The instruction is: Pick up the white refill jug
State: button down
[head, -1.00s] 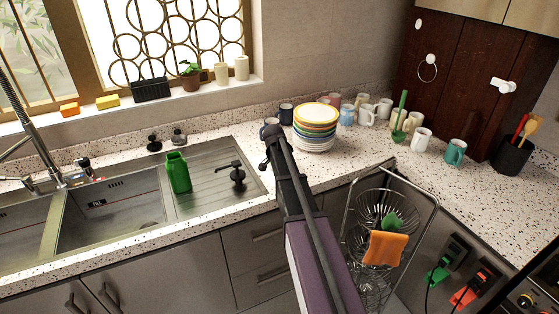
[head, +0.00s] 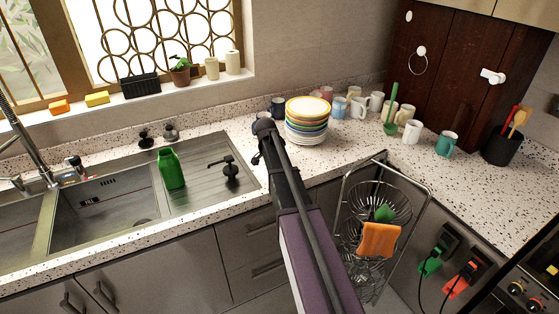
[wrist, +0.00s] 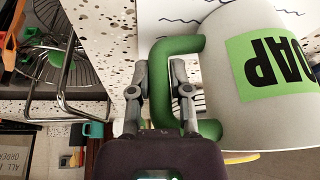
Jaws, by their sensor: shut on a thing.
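The white refill jug (wrist: 250,75) fills the right of the wrist view. It has a green label with black "SOAP" lettering, seen upside down, and a thick green handle (wrist: 160,85). My gripper (wrist: 163,75) is shut on the handle, with one finger on each side of its bar. I cannot make out the jug or the fingertips in the head view, where my own arm stretches up the middle towards the counter.
A wire rack (head: 347,225) is on the right.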

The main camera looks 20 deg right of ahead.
jog(key=shift+r, duration=0.3)
jog(key=shift+r+p, duration=1.55)
jog(key=shift+p, duration=0.2)
jog(key=s, duration=0.2)
jog(key=shift+s+a, duration=0.35)
jog(key=s+a+r+p, duration=0.1)
jog(key=s+a, duration=0.2)
jog(key=s, duration=0.9)
jog(key=shift+s+a, duration=0.15)
jog(key=shift+s, duration=0.15)
jog(key=shift+s, duration=0.15)
